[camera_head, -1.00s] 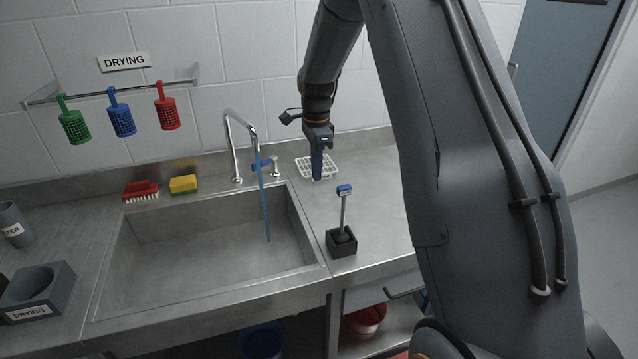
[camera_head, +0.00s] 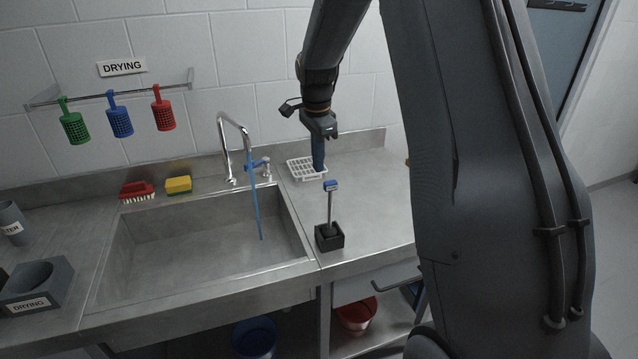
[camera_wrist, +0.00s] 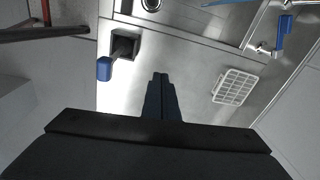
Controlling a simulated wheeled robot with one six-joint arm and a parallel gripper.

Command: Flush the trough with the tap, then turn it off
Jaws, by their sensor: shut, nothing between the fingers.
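The chrome tap (camera_head: 232,140) stands at the back right corner of the steel sink trough (camera_head: 165,250). A blue stream of water (camera_head: 257,212) falls from its spout into the trough. The tap's blue lever (camera_head: 256,164) sits by its right-hand post and shows at the upper right of the wrist view (camera_wrist: 284,30). My gripper (camera_head: 319,168) is shut and empty, pointing down over the counter right of the tap. Its fingers (camera_wrist: 161,78) show in the wrist view, apart from the lever. The trough's drain (camera_wrist: 151,4) shows at the top edge there.
A white rack (camera_head: 304,168) lies on the counter by my gripper. A blue-topped plunger-like tool (camera_head: 331,205) stands in a black holder (camera_head: 330,237) right of the trough. A red brush (camera_head: 137,191) and yellow sponge (camera_head: 178,185) lie behind the trough. The right counter is mostly clear.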

